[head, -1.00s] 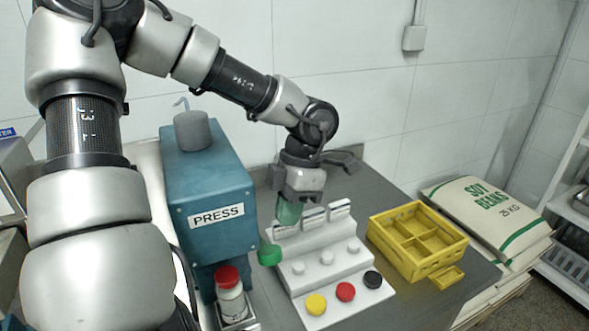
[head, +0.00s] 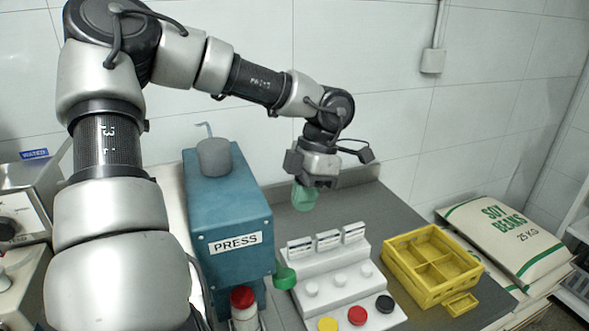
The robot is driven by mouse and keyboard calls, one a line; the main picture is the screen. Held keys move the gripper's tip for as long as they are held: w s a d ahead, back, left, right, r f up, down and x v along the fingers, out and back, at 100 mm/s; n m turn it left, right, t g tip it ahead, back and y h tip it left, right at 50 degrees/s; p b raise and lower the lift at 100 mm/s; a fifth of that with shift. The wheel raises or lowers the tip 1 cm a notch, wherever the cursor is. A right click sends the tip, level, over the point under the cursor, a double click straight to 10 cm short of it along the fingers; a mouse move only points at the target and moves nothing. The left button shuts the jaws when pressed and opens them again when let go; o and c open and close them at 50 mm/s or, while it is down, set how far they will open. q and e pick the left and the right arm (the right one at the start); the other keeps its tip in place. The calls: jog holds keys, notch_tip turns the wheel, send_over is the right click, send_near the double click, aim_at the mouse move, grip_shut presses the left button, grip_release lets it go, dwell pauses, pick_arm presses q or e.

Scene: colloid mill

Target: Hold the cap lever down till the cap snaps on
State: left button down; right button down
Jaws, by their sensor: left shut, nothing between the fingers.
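The teal press (head: 230,215) stands left of centre, with a grey cylinder on top and a PRESS label on its front. A green knob (head: 285,277), apparently the cap lever's end, sticks out low at its right side. A white bottle (head: 245,322) with a red cap (head: 243,297) stands under the press, partly cut off by the lower edge; I cannot tell whether the cap is snapped on. My left gripper (head: 305,198), with green fingers, is shut and empty, above and behind the knob and apart from it. My right gripper is not in view.
A white stepped stand (head: 340,285) with label cards, white pegs and yellow, red and black caps is right of the knob. A yellow divided crate (head: 433,265) and soy bean sacks (head: 505,240) lie farther right. Grey counter (head: 362,205) is clear behind the stand.

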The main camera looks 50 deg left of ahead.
aim_at(286, 271)
pick_arm(q)
jog(key=shift+w+a+r, duration=0.15)
jog(key=shift+a+r, duration=0.2)
jog(key=shift+a, duration=0.4)
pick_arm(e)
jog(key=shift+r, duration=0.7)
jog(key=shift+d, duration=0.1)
